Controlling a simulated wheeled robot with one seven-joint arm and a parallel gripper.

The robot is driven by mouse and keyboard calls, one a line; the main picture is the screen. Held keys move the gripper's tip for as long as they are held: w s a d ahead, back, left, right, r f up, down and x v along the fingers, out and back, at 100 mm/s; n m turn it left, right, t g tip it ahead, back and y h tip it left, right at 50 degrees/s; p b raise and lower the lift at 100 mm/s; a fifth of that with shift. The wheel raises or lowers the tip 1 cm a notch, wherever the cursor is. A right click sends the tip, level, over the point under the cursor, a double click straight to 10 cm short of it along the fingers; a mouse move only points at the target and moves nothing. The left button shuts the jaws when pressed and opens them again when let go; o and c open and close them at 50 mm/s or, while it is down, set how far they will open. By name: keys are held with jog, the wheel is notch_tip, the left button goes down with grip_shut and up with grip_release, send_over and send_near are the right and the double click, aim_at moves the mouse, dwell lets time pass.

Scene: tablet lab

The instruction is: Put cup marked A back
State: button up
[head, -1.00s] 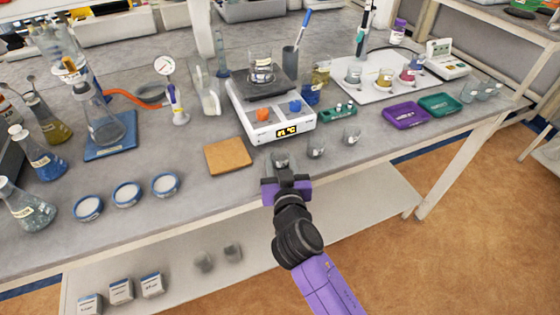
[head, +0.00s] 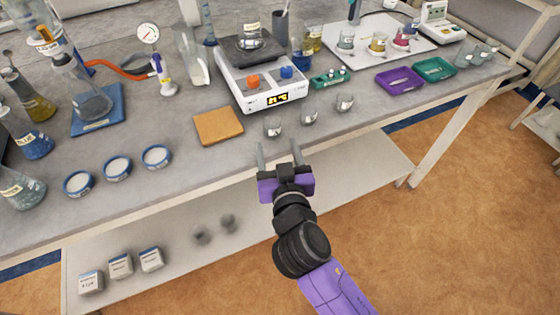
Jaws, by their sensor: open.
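Three small clear cups stand upright in a slanted row near the bench's front edge: the left cup (head: 272,128), the middle cup (head: 309,115) and the right cup (head: 344,103). Each seems to have a small label, but the letters are too small to read, so I cannot tell which is A. My gripper (head: 278,151) is open and empty, its two fingers pointing toward the left cup. It is just in front of that cup in the picture and apart from it.
Behind the cups are a hotplate (head: 275,91) with a beaker, a green rack (head: 331,80), a purple tray (head: 399,78) and a white board (head: 425,51) with more cups. A tan pad (head: 218,127) lies to the left. The floor in front is clear.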

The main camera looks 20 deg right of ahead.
jog(key=shift+v, duration=2)
jog(key=s+f+n+y, duration=0.1)
jog(key=s+f, duration=0.2)
jog(key=s, duration=0.3)
jog(key=s+f+n+g+y, duration=0.1)
jog(key=s+f+y, duration=0.1)
jog(key=s, duration=0.4)
jog(key=s+f+n+y, duration=0.1)
jog(key=s+f, duration=0.2)
jog(key=s, duration=0.2)
jog(key=d+r+v, duration=0.1)
jog(key=v, duration=0.7)
jog(key=d+r+v, duration=0.1)
jog(key=d+v, duration=0.1)
jog(key=v, duration=0.6)
jog(key=shift+d+r, duration=0.15)
jog(key=shift+r, duration=0.1)
